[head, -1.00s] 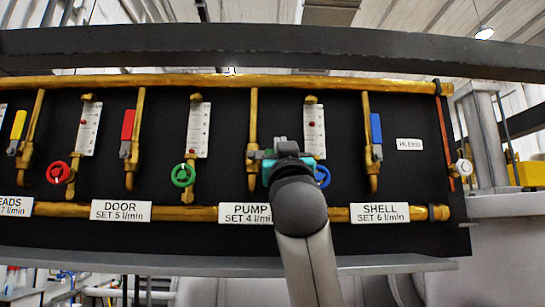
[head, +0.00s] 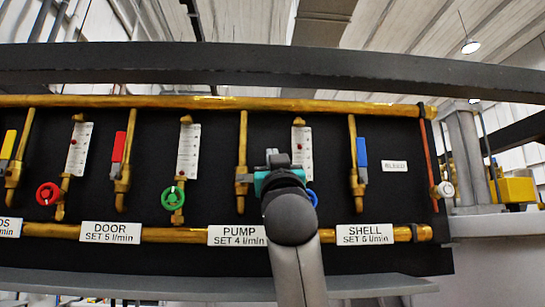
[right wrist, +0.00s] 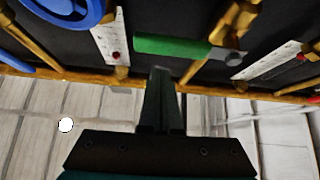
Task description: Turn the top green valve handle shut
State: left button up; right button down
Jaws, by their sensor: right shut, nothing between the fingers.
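The green lever handle (right wrist: 180,46) shows in the right wrist view. It lies crosswise to its brass pipe (right wrist: 192,72), its pivot at the right end. In the head view it is hidden behind my right gripper. My right gripper (head: 274,157) is in front of the PUMP valve (head: 241,184). In the right wrist view its fingers (right wrist: 160,74) are shut and empty, their tips close to the handle's edge with a small gap in the picture. I cannot tell how far apart they are in depth. My left gripper is not in view.
A blue wheel (right wrist: 62,10) and a white flow gauge (right wrist: 108,38) are near the fingers. A red lever (head: 119,147), a blue lever (head: 362,152) and a green wheel (head: 173,198) sit on the same black panel. A dark beam (head: 200,66) crosses above.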

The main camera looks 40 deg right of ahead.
pick_arm(q)
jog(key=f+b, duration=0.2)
jog(key=b, duration=0.1)
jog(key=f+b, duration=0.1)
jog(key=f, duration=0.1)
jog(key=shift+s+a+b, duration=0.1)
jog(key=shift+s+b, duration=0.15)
jog(key=shift+b, duration=0.15)
pick_arm(e)
jog(key=v, duration=0.9)
jog(key=shift+s+a, duration=0.15)
jog(key=shift+a, duration=0.2)
